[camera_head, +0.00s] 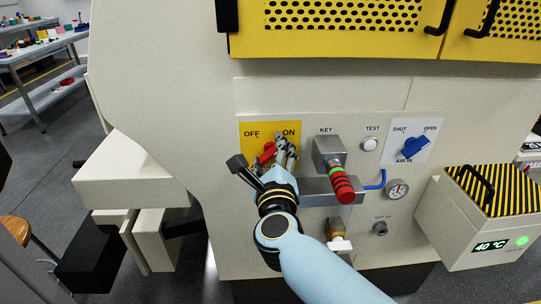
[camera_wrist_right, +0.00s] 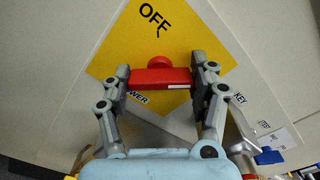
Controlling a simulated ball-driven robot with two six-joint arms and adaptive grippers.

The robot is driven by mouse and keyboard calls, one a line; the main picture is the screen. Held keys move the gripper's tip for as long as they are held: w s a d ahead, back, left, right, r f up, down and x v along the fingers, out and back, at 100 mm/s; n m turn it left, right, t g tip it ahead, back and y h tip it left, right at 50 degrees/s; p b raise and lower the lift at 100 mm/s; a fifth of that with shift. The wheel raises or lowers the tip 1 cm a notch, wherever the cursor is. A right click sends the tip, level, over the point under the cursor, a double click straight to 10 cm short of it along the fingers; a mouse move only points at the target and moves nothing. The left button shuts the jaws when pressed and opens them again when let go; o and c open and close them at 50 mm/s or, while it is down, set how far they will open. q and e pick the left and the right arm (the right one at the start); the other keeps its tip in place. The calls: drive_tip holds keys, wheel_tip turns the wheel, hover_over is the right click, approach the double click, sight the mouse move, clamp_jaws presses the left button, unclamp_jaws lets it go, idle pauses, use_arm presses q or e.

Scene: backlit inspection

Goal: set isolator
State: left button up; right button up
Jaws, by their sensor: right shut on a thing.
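The isolator is a red handle (camera_head: 267,153) on a yellow plate (camera_head: 249,128) marked OFF at left and ON at right. In the right wrist view the red handle (camera_wrist_right: 160,78) lies crosswise on the yellow plate (camera_wrist_right: 120,62), with a round red part above its bar and a small white mark at its right. My right gripper (camera_head: 278,150) is at the plate and hides part of the handle. In the wrist view its grey fingers (camera_wrist_right: 163,80) are shut on the handle, one at each end. The ON mark is out of sight in that view. My left gripper is not in view.
Right of the plate are a key switch (camera_head: 328,152) with a red-and-green striped part, a TEST button (camera_head: 370,144), a blue AIR IN valve handle (camera_head: 416,147) and a gauge (camera_head: 397,189). A yellow perforated cabinet (camera_head: 340,42) overhangs. A striped-lid box (camera_head: 462,225) stands at right.

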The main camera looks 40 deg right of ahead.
drive_tip(key=shift+s+f, duration=0.15)
drive_tip(key=shift+f, duration=0.15)
drive_tip(key=o, duration=1.2)
drive_tip(key=shift+r, duration=0.15)
drive_tip(key=shift+r, duration=0.1)
wheel_tip(320, 180, up, 10)
drive_tip(key=shift+f, duration=0.1)
drive_tip(key=shift+a, duration=0.1)
